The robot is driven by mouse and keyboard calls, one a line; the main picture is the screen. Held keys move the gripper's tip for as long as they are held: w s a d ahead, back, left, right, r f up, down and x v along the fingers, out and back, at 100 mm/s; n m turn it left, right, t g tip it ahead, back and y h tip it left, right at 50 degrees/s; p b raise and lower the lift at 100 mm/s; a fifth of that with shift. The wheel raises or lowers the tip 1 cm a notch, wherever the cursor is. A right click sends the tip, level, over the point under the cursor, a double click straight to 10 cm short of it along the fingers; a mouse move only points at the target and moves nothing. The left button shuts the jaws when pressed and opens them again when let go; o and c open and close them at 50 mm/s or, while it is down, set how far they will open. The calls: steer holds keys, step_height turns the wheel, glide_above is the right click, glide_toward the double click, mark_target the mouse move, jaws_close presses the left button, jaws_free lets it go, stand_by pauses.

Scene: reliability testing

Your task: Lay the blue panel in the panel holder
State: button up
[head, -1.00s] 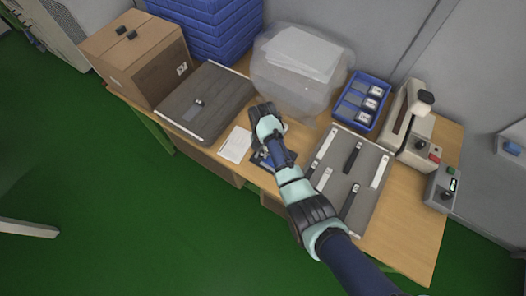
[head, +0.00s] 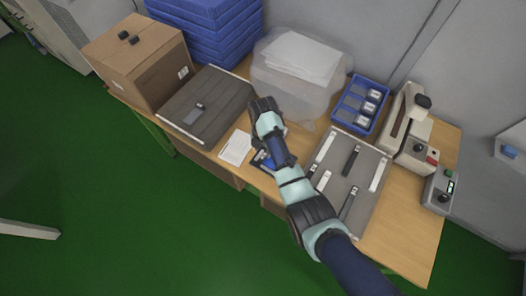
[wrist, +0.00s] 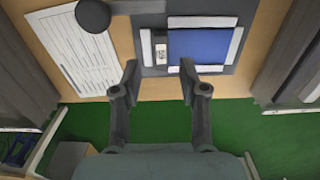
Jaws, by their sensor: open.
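The blue panel (wrist: 200,45) lies flat between white strips on a grey base, which looks like the panel holder (wrist: 148,28). A small white piece with a dark window sits at its left end. Whether the panel is fully seated is hard to tell. In the head view my arm hides most of the holder, and only a bit of blue (head: 263,160) shows beside it. My gripper (wrist: 159,68) is open and empty, its fingertips near the holder's front edge in the wrist view. In the head view the gripper (head: 264,105) is above the bench.
A white paper sheet (head: 236,147) lies left of the holder. A grey board with strips (head: 345,185) lies right. A blue bin (head: 360,103), clear bag (head: 290,75) and press (head: 407,120) stand behind.

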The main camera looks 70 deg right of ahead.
step_height(320, 180, up, 8)
steer(key=p, duration=0.1)
stand_by(0.4)
